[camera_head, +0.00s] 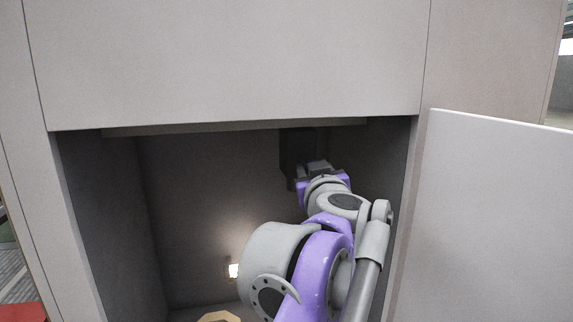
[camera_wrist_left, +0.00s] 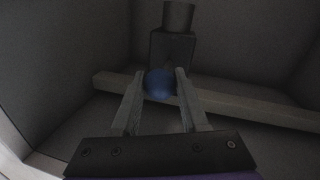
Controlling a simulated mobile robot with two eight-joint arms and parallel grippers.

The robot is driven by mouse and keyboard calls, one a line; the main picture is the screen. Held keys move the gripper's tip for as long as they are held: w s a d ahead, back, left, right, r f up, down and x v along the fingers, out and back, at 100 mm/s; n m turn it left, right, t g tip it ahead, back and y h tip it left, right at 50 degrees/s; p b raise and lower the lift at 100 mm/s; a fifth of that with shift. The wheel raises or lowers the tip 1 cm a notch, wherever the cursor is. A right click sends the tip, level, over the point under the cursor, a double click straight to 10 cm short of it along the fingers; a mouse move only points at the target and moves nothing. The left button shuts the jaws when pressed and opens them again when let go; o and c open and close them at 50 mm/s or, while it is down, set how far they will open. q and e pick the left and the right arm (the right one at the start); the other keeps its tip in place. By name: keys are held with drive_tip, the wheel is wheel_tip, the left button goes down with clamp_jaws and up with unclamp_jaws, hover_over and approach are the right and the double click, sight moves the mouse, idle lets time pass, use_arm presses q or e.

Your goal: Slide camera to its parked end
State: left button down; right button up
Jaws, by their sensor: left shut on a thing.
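The camera is a dark box (camera_head: 296,148) hanging under the top of the open compartment in the head view. In the left wrist view the dark box (camera_wrist_left: 172,47) has a round grey cylinder (camera_wrist_left: 178,15) on its far end and a blue ball knob (camera_wrist_left: 159,85) at its near side. A pale rail (camera_wrist_left: 240,107) runs across behind the knob. My left gripper (camera_wrist_left: 163,79) is shut on the blue knob, with a finger on either side. In the head view my left gripper (camera_head: 313,170) is at the box, and its fingers are mostly hidden. My right gripper is not in view.
The compartment's left wall (camera_head: 110,220) and back wall (camera_head: 210,200) are dark. An open door panel (camera_head: 500,210) stands to the right of my arm. A small lit lamp (camera_head: 234,270) is low at the back. A tan object (camera_head: 218,316) shows at the bottom edge.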

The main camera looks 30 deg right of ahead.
use_arm(q)
drive_tip(key=shift+s+d+r, duration=0.1)
drive_tip(key=shift+s+d, duration=0.15)
drive_tip(key=shift+d, duration=0.55)
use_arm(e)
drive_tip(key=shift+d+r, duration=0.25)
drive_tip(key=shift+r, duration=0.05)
use_arm(q)
drive_tip(key=c, duration=0.7)
unclamp_jaws()
drive_tip(key=shift+o, duration=1.3)
drive_tip(key=shift+d, duration=0.15)
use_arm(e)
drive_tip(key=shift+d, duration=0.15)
